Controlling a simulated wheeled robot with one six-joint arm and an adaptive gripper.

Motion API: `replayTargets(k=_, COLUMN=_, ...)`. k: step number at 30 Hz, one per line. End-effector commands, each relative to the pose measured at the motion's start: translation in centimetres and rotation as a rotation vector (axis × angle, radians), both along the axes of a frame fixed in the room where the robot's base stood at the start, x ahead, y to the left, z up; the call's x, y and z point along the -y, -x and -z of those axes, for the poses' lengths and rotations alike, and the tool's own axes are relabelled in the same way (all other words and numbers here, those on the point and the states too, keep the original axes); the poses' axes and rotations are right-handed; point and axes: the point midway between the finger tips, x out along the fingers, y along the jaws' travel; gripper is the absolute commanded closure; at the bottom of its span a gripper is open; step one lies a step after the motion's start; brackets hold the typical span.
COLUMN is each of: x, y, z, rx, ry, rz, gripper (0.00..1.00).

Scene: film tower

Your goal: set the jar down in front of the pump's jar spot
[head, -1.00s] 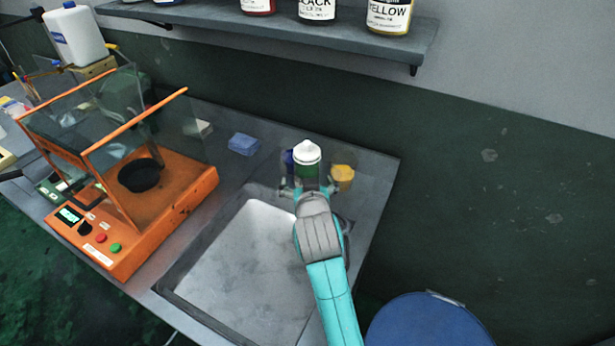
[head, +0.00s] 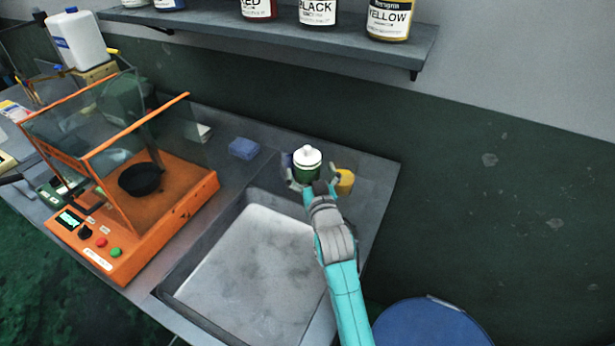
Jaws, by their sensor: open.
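A dark green jar with a white knobbed lid (head: 307,160) stands upright at the back of the counter, behind the sink. My gripper (head: 313,179) is open, with one finger on each side of the jar's lower part. I cannot tell whether the fingers touch it. The jar's base is partly hidden by my gripper. I cannot make out a pump or a marked jar spot in the head view.
A blue sponge-like block (head: 243,148) lies farther left. The sink (head: 245,270) is in front; an orange glass-hooded machine (head: 190,205) stands left. Bottles line the shelf (head: 270,32) above.

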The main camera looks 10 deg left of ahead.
Motion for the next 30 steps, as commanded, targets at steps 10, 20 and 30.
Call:
replayTargets(k=10, x=-0.8, y=-3.8, z=-0.4, rx=-0.002, ry=0.000, rz=0.000, gripper=0.00)
replayTargets(k=20, x=-1.3, y=-5.2, z=-0.3, rx=-0.002, ry=0.000, rz=0.000, gripper=0.00)
replayTargets(k=30, x=-1.3, y=-5.2, z=-0.3, rx=-0.002, ry=0.001, rz=0.000, gripper=0.62)
